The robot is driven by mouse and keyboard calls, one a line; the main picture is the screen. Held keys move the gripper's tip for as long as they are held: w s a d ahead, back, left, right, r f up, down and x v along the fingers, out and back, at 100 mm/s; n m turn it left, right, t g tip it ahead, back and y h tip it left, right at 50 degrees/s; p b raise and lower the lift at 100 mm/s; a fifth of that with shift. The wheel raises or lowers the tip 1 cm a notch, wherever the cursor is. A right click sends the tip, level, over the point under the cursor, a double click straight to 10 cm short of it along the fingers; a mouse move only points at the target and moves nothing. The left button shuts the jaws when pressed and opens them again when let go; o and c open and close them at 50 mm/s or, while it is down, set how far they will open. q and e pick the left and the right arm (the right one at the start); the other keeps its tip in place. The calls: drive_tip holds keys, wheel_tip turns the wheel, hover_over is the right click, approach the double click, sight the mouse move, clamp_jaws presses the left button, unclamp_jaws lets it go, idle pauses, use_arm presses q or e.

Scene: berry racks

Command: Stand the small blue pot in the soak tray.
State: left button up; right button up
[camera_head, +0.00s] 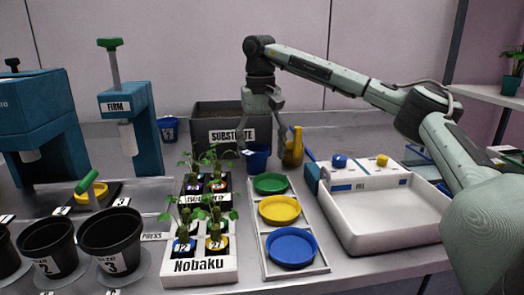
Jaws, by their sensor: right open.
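A small blue pot (258,160) stands upright on the bench in front of the substrate bin, left of a yellow scoop-like object. My right gripper (263,108) hangs above that pot with its fingers spread, pointing down, and nothing between them. The large white rectangular tray (388,244) at the right looks like the soak tray; its basin looks empty. Blue and yellow knobs sit on its back ledge. My left gripper is not in view.
The dark substrate bin (231,112) stands behind the blue pot. The yellow scoop-like object (293,147) is close by. A rack with green, yellow and blue dishes (291,247) and a white plant rack (200,268) stand in front. Another blue pot (168,130) stands farther left.

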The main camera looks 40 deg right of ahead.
wheel_tip(320, 180, up, 12)
drive_tip(key=shift+a+f, duration=0.15)
drive_tip(key=shift+o, duration=0.6)
drive_tip(key=f+m, duration=0.1)
drive_tip(key=f+m+b, duration=0.1)
drive_tip(key=f+m, duration=0.1)
drive_tip(key=a+f+m+b, duration=0.1)
drive_tip(key=f+m, duration=0.1)
drive_tip(key=shift+w+f, duration=0.15)
drive_tip(key=shift+w, duration=0.2)
wheel_tip(320, 180, down, 7)
drive_tip(key=shift+w+a+r+b, duration=0.1)
drive_tip(key=shift+r+b, duration=0.1)
drive_tip(key=shift+b, duration=0.2)
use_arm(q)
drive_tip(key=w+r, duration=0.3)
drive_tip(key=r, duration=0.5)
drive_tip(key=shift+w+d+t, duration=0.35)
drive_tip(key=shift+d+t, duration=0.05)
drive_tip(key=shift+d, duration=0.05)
use_arm(e)
drive_tip(key=shift+c, duration=0.5)
drive_tip(key=c, duration=1.3)
